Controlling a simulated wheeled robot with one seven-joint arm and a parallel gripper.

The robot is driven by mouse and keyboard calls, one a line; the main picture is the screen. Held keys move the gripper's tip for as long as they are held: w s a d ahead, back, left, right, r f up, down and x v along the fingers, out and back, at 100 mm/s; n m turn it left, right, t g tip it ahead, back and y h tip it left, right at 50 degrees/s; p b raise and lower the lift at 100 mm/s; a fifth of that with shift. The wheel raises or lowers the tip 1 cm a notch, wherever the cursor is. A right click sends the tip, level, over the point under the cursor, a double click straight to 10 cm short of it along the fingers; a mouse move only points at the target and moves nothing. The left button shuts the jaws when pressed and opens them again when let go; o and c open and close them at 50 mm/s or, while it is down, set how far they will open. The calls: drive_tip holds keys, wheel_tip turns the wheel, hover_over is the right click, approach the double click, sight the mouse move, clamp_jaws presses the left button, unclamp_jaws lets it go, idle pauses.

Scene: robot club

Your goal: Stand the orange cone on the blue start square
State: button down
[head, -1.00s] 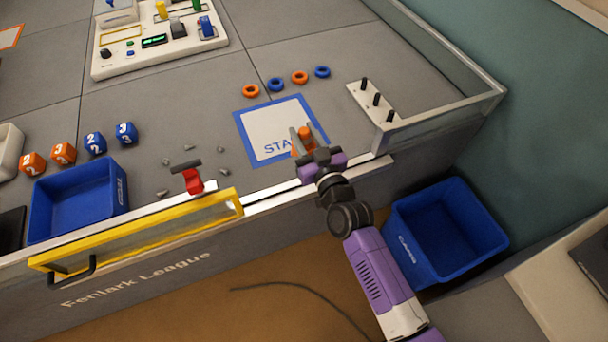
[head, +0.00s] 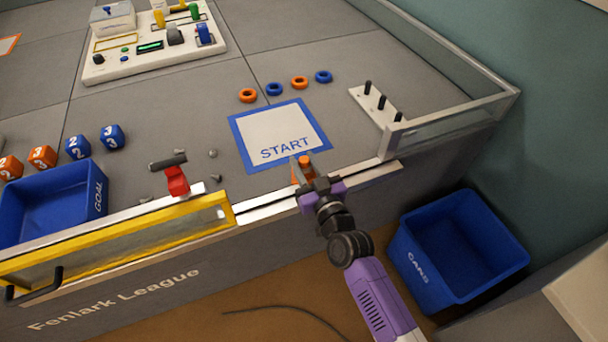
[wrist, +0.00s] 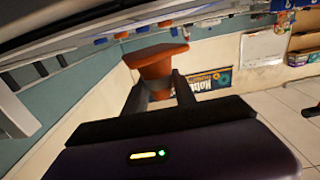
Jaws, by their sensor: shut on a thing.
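The blue start square (head: 280,132), a white panel with a blue border and the word START, lies flat near the front edge of the grey table. My gripper (head: 302,161) is shut on the orange cone (head: 305,168), at the near right edge of the square in the head view. Fingers and wrist hide much of the cone there. In the wrist view the cone (wrist: 156,58) sits between the two fingers, its wide flat end at the top of the picture. Whether the cone touches anything below, I cannot tell.
A white peg rack (head: 375,107) stands right, beside the clear side wall. Several rings (head: 299,82) lie behind the square. A blue bin (head: 455,245) stands on the floor. The square is bare.

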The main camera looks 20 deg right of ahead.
sight(307, 178)
drive_tip(key=shift+f+b, duration=1.4)
drive_tip(key=shift+f, duration=0.4)
drive_tip(key=shift+f, duration=0.1)
drive_tip(key=c, duration=1)
unclamp_jaws()
drive_tip(key=shift+s, duration=0.1)
drive_tip(key=s+p, duration=0.1)
drive_tip(key=s, duration=1)
drive_tip(key=shift+s, duration=0.4)
